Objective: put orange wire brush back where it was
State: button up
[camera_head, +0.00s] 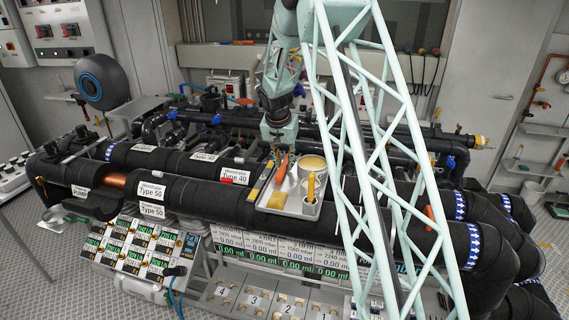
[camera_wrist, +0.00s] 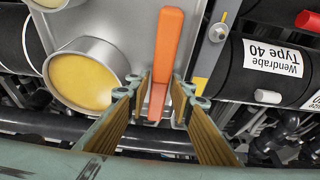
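The orange wire brush shows as a long orange handle (camera_wrist: 168,45) lying on a grey metal tray (camera_wrist: 119,22) in the wrist view. In the head view, the orange handle (camera_head: 281,168) stands out at the tray's (camera_head: 297,208) left side. I cannot make out its bristles. My gripper (camera_wrist: 160,82) is open, with one finger on each side of the handle's lower end, and narrow gaps seem to remain. In the head view my gripper (camera_head: 274,147) is over the tray's back edge, its fingers partly hidden.
A tin with yellow contents (camera_wrist: 85,80) stands close beside my gripper; it also shows in the head view (camera_head: 312,161). A red object (camera_wrist: 308,20) lies on a pipe.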

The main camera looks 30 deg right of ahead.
aim_at(282, 168)
jog(key=shift+r, duration=0.6)
jog(key=v, duration=1.1)
jog(key=shift+s+a+r, duration=0.15)
jog(key=shift+s+r, duration=0.05)
